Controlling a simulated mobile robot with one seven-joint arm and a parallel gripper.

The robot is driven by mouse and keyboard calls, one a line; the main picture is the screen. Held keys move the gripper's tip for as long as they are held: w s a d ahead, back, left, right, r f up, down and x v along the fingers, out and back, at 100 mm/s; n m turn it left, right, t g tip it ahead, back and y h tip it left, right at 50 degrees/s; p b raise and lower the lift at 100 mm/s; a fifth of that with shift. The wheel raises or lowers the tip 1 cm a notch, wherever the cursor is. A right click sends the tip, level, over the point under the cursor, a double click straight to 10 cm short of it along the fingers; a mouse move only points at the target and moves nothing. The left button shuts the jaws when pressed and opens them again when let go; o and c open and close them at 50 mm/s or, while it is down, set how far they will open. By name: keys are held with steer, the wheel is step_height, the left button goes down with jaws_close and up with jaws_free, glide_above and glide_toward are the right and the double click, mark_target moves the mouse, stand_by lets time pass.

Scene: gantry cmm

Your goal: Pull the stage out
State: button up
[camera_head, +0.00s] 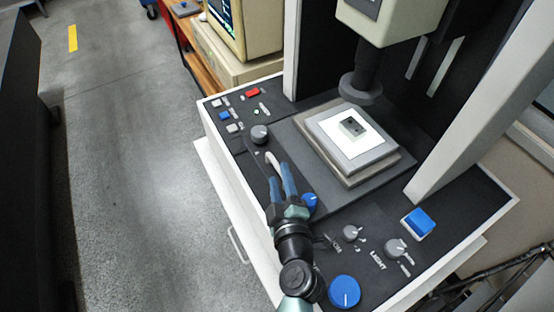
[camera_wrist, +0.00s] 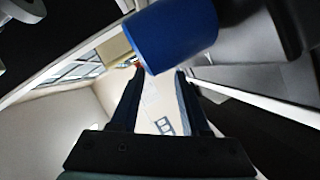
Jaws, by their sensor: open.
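The stage (camera_head: 372,158) is a layered grey plate with a bright white top, under the machine's lens column in the head view. A small dark part (camera_head: 352,127) lies on the white top. My gripper (camera_head: 279,167) is open, low and to the left of the stage, over the dark deck and apart from the stage. A pale curved piece shows at its fingertips; I cannot tell if it is a handle or a finger. The stage cannot be made out there.
A blue knob (camera_head: 310,201) stands just right of my fingers; a large blue cylinder (camera_wrist: 172,35) is close in the wrist view. A grey knob (camera_head: 260,134) and buttons lie to the left. White uprights (camera_head: 462,105) flank the stage.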

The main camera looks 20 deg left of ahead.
mark_target(278, 171)
steer(key=shift+p+x, duration=0.35)
steer(key=shift+x, duration=2.05)
steer(key=shift+c, duration=0.2)
jaws_close()
